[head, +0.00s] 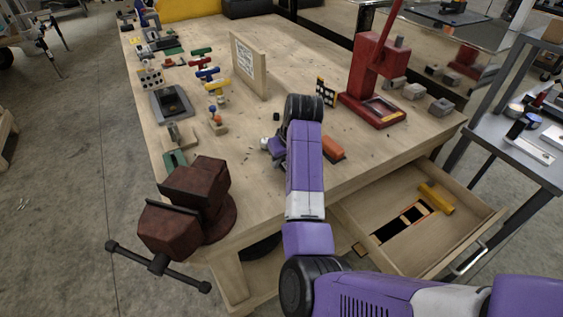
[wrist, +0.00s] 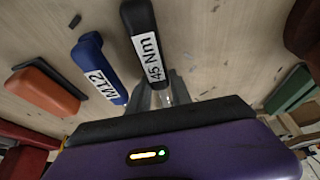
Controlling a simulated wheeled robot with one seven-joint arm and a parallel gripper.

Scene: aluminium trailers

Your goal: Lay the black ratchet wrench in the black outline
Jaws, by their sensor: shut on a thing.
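The black-handled tool (wrist: 144,42) has a white label reading 45 Nm. In the wrist view it runs down to the grey fingers of my gripper (wrist: 165,94), which is shut on it; the gripped part is mostly hidden. In the head view my purple arm covers most of my gripper (head: 270,146), low over the front of the bench, and the black tool cannot be made out. A dark black outline area (head: 405,218) with pale and orange-edged patches lies on the floor of the open drawer, right of my arm; its exact shape is unclear.
The bench (head: 300,55) carries a rusty vise (head: 190,205) and a red press (head: 373,85). A yellow piece (head: 436,197) lies in the drawer (head: 460,225).

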